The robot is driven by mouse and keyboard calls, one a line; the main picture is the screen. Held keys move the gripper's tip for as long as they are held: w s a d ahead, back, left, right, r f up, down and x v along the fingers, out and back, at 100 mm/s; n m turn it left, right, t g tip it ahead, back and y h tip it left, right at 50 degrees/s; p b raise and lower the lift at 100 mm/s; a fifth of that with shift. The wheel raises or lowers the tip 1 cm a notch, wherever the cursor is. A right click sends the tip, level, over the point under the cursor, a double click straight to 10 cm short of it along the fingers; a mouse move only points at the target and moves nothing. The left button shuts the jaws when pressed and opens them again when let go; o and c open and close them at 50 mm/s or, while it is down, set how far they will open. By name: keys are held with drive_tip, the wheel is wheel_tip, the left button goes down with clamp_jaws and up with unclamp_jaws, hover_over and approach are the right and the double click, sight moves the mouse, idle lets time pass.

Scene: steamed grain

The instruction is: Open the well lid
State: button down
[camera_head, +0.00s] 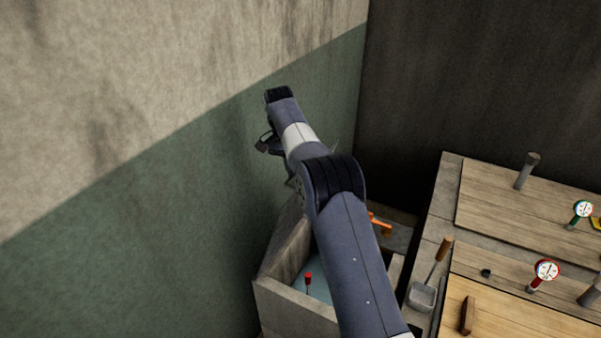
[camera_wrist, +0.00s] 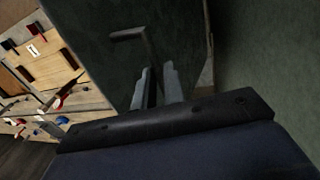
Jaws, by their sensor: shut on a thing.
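The well (camera_head: 270,292) is a grey stone box against the green wall in the head view. Its visible part is uncovered and shows bluish water inside. The lid (camera_wrist: 105,60) shows in the wrist view as a dark, flat panel with a thin bent handle (camera_wrist: 128,36). My gripper (camera_wrist: 157,78) is shut on this handle, with a finger on each side of it. In the head view my arm reaches over the well and hides most of the lid, the handle and the fingertips.
A red-topped item (camera_head: 308,278) shows inside the well. Right of it, a stone counter (camera_head: 447,180) bears wooden boards (camera_head: 500,195), gauges (camera_head: 546,271) and a wooden-handled scoop (camera_head: 423,296). An orange item (camera_head: 378,222) is beside my arm. Walls are close at the left and back.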

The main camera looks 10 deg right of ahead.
drive_tip(key=shift+w+a+f, duration=0.2)
drive_tip(key=shift+w+a, duration=0.1)
drive_tip(key=shift+a, duration=0.25)
drive_tip(key=shift+w+a+f, duration=0.15)
drive_tip(key=shift+w+a, duration=0.1)
drive_tip(key=shift+a, duration=0.25)
drive_tip(key=c, duration=1.9)
unclamp_jaws()
drive_tip(key=shift+o, duration=0.8)
drive_tip(key=shift+w+a, duration=0.15)
drive_tip(key=shift+w, duration=0.1)
drive_tip(key=shift+o, duration=1.2)
drive_tip(key=shift+r, duration=0.2)
drive_tip(key=shift+s+d, duration=0.1)
drive_tip(key=shift+d, duration=0.15)
